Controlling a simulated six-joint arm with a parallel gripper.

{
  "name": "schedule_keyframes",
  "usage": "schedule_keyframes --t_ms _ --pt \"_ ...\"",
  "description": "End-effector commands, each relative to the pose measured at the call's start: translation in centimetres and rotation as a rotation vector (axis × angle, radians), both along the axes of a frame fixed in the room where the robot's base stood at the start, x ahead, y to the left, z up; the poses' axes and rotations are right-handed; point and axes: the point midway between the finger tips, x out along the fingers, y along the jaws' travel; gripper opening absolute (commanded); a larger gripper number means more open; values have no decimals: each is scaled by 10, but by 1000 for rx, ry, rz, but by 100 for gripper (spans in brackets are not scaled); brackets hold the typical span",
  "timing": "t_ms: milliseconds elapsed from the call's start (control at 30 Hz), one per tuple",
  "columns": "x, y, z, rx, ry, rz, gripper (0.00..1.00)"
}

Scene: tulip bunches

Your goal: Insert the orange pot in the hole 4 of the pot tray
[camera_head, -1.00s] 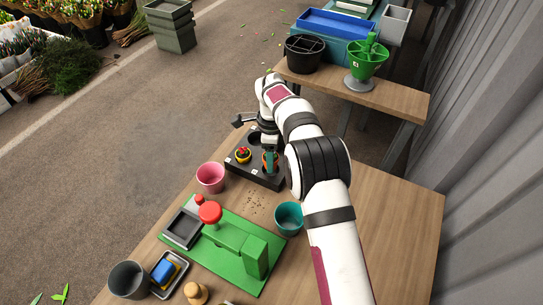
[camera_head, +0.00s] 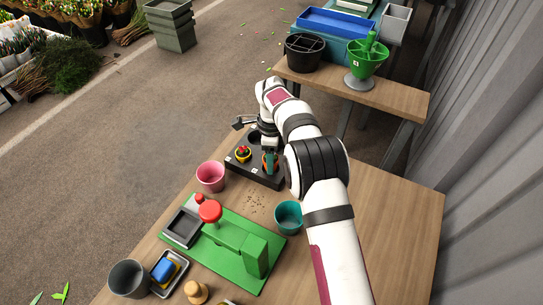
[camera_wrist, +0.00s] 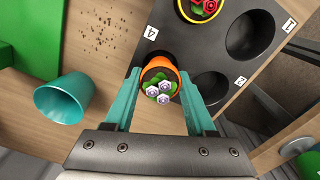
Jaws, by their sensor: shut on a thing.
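The orange pot (camera_wrist: 173,73) holds dark soil, green leaves and pale flowers. My gripper (camera_wrist: 160,85) is shut on it, with one teal finger on each side. In the head view, my gripper (camera_head: 269,161) is at the near right part of the black pot tray (camera_head: 240,168). In the wrist view, the pot is over the tray (camera_wrist: 180,38) beside the label 4 (camera_wrist: 150,32). The pot and fingers hide hole 4, so I cannot tell how deep the pot sits. A yellow pot with red flowers (camera_wrist: 203,7) stands in another hole.
Two tray holes are empty, one near label 1 (camera_wrist: 250,35) and one beside the orange pot (camera_wrist: 210,88). A pink pot (camera_head: 210,177) and a teal pot (camera_head: 288,217) stand near the tray. A green press (camera_head: 240,240) is closer. Loose soil (camera_head: 255,202) lies between.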

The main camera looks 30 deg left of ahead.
Motion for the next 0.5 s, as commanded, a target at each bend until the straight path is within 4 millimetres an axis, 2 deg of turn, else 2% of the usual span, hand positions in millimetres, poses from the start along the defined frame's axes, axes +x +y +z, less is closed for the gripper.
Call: schedule_keyframes --t_ms 500 --pt "0 0 -13 0 1 0 0"
